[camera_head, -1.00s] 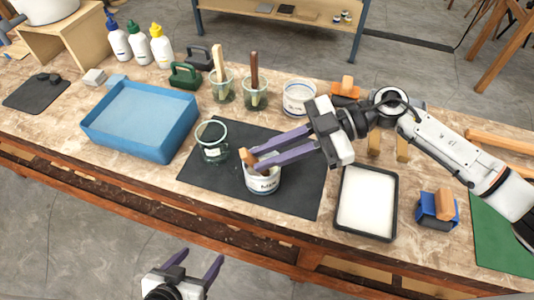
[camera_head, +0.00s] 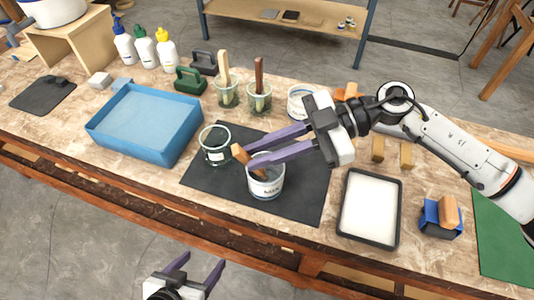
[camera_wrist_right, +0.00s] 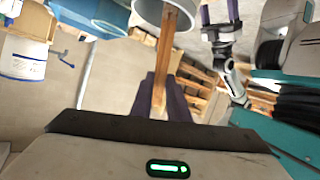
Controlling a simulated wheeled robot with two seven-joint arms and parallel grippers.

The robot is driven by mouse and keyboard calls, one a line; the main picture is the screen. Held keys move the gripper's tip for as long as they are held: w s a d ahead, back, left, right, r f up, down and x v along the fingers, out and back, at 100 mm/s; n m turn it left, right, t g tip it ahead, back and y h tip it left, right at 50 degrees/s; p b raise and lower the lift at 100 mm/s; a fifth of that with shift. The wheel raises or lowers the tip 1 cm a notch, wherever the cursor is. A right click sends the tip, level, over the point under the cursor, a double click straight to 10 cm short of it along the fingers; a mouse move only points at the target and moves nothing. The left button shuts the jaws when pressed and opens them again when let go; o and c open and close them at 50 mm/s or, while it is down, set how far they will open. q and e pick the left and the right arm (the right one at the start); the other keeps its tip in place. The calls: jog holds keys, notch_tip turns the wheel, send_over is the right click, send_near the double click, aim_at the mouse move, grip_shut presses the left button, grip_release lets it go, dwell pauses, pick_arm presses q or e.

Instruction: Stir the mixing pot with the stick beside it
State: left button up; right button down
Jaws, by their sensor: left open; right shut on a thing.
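The mixing pot (camera_head: 266,187), a white labelled tub with a clear rim, stands upright on the dark mat. The brown wooden stick (camera_head: 239,154) leans over the pot's left side, its top end out to the upper left and its lower end inside the pot. My right gripper (camera_head: 250,162) is shut on the stick above the pot's rim. In the right wrist view the stick (camera_wrist_right: 167,60) runs between the purple fingers into the white pot (camera_wrist_right: 183,13). My left gripper (camera_head: 201,264) is open and empty, in front of the table's near edge.
A glass jar (camera_head: 214,153) stands close left of the pot. A blue tray (camera_head: 145,150) is further left, a white-filled tray (camera_head: 369,208) to the right. Two jars with sticks (camera_head: 227,95) (camera_head: 259,103) stand behind. The mat's front part is clear.

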jog(key=r, duration=0.1)
jog(key=s+a+r, duration=0.1)
jog(key=r, duration=0.3)
jog(key=shift+s+a, duration=0.2)
jog(key=shift+a, duration=0.05)
dwell(0.8)
jog(key=shift+r, duration=2.45)
